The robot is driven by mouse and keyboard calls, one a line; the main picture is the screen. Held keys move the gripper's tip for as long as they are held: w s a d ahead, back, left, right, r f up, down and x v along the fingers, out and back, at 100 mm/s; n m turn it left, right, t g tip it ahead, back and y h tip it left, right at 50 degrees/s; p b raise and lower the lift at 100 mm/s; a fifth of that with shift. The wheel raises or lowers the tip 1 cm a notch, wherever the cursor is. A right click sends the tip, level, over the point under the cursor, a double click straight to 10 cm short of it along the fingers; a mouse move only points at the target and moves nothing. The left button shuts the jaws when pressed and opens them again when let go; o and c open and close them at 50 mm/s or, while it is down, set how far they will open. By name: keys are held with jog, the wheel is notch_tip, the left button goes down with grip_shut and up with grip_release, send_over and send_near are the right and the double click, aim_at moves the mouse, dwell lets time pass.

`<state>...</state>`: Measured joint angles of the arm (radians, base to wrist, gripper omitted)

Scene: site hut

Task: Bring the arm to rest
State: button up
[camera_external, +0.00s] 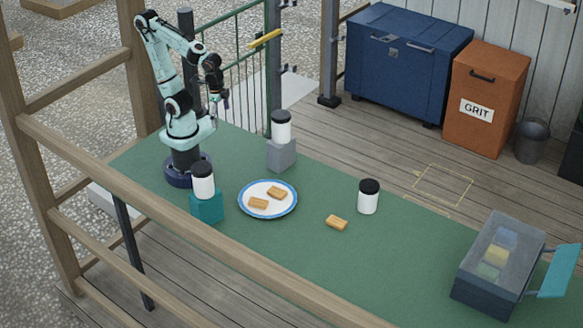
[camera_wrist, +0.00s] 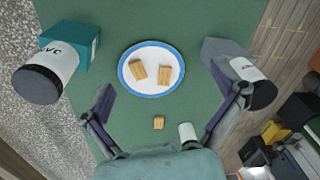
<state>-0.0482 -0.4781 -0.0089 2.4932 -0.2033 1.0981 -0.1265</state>
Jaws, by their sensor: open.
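My gripper (camera_external: 222,103) is raised above the far left end of the green table (camera_external: 300,262), clear of everything on it. In the wrist view my gripper (camera_wrist: 165,105) has its two fingers spread wide with nothing between them. My arm is folded upright over its base. Below the gripper in the wrist view lies a white plate with a blue rim (camera_wrist: 152,92), holding two brown biscuit-like pieces; the plate (camera_external: 267,212) also shows in the external view.
A white jar (camera_external: 203,182) stands on a teal block (camera_external: 207,208), another jar (camera_external: 281,127) on a grey block (camera_external: 281,155). A third jar (camera_external: 368,198) and a loose biscuit-like piece (camera_external: 337,223) are on the table. A clear-topped box (camera_external: 500,265) stands at the right end.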

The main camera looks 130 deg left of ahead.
jog(key=s+d+m, duration=0.2)
jog(key=shift+s+f+m, duration=0.25)
jog(key=shift+f+m, duration=0.1)
jog(key=shift+m, duration=0.05)
dwell(0.9)
